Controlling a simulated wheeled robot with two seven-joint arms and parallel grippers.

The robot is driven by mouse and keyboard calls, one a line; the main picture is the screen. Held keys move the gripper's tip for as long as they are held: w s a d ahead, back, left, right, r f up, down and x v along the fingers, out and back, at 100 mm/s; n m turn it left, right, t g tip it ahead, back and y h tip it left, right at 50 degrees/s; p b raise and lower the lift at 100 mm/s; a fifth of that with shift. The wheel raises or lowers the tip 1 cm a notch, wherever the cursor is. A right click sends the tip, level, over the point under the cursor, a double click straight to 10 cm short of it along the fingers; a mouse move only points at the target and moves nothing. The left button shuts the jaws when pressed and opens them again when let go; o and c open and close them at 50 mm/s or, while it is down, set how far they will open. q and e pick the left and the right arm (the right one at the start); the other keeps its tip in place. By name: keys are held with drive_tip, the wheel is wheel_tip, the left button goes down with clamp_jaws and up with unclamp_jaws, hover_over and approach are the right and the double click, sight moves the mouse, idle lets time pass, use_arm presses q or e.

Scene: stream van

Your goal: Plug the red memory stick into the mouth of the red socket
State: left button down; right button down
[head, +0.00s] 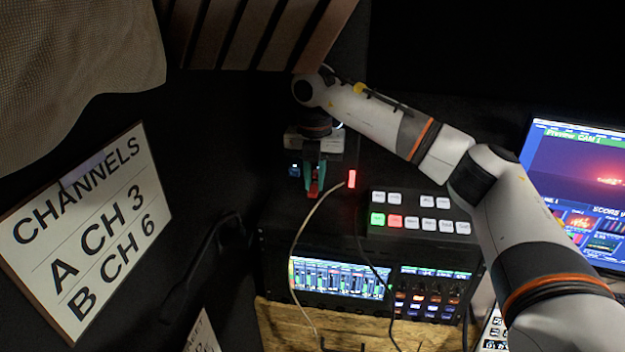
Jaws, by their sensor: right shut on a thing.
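My right gripper (313,176) points down, with its greenish fingers shut on the red memory stick (314,189). Only the lower part of the stick shows, below the fingertips. It is held above the black equipment. A small bright red upright block (352,179) glows just to the right of the gripper, apart from it. I cannot tell whether this block is the red socket, and no socket mouth is clear. The area right under the stick is dark. My left gripper is not in view.
A small blue-lit item (294,170) is close left of the gripper. A switcher with lit buttons (420,214) stands to the right. A mixer with a screen (340,279) is in front, with a pale cable (297,240) looping over it. A monitor (580,190) stands far right, a channels sign (88,230) left.

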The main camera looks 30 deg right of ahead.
drive_tip(key=shift+w+d, duration=0.3)
drive_tip(key=shift+w, duration=0.1)
drive_tip(key=shift+p, duration=0.3)
idle(1.2)
drive_tip(key=shift+w+d+p, duration=0.35)
drive_tip(key=shift+w+d, duration=0.1)
drive_tip(key=shift+w, duration=0.15)
drive_tip(key=shift+w+d+r, duration=0.15)
drive_tip(key=shift+d+r, duration=0.05)
drive_tip(key=shift+r, duration=0.3)
idle(0.6)
drive_tip(key=shift+a+f, duration=0.1)
drive_tip(key=shift+f, duration=0.1)
idle(0.5)
drive_tip(key=shift+s+f, duration=0.2)
drive_tip(key=shift+f, duration=0.15)
idle(0.7)
drive_tip(key=shift+p, duration=0.4)
idle(0.3)
